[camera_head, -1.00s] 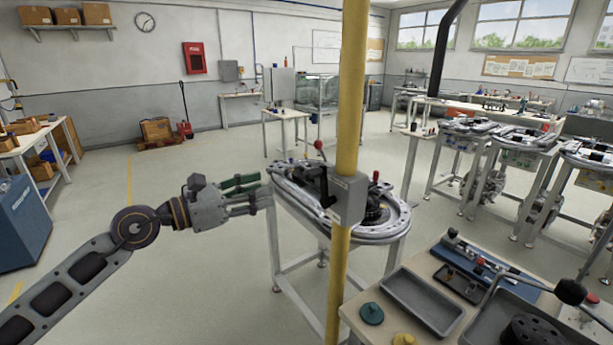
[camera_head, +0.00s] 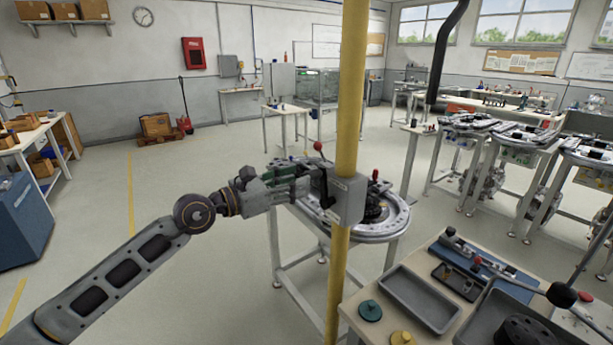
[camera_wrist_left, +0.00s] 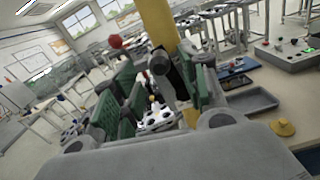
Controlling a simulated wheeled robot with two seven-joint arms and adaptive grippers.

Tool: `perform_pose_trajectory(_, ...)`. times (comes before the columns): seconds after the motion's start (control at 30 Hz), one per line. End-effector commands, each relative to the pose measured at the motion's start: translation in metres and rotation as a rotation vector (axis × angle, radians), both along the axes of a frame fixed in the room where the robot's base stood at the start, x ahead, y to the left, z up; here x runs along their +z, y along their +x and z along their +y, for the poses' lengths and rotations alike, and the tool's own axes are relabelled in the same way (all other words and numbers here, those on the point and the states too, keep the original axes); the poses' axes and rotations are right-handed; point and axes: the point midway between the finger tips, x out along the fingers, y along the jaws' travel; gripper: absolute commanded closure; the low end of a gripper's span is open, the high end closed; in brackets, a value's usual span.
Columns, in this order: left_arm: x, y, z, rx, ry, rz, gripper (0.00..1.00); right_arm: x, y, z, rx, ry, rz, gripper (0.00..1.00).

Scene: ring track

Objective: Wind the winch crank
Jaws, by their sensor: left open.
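The winch is a grey box (camera_head: 348,202) fixed to a yellow post (camera_head: 352,90). A dark crank arm (camera_head: 325,188) is on its left side, partly hidden by my gripper. A red ball (camera_head: 318,146) on a thin stem stands above the crank; it also shows in the left wrist view (camera_wrist_left: 115,42). My left gripper (camera_head: 308,182) is open, with its fingertips at the crank beside the box. In the left wrist view the dark crank (camera_wrist_left: 160,64) appears between the green-padded fingers (camera_wrist_left: 165,88); contact cannot be told. My right gripper is out of view.
A ring track (camera_head: 397,222) on a metal stand is behind the post. A bench with a grey tray (camera_head: 418,300), a green disc (camera_head: 370,311) and a yellow piece (camera_head: 402,338) is at the lower right. Open floor (camera_head: 200,290) lies to the left.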

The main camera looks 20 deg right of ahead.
Motion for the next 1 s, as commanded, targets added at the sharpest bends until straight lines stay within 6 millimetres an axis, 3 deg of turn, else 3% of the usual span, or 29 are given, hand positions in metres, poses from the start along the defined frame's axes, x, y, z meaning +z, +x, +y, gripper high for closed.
perform_pose_trajectory(0.4,0.001,0.011,-0.033,-0.001,-0.001,0.000,0.56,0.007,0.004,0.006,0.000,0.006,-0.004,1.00)
perform_pose_trajectory(0.9,0.000,0.014,-0.039,0.000,0.001,-0.001,0.56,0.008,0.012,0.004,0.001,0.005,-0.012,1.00)
perform_pose_trajectory(1.0,0.000,0.014,-0.039,0.000,0.001,-0.001,0.69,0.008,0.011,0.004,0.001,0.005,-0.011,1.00)
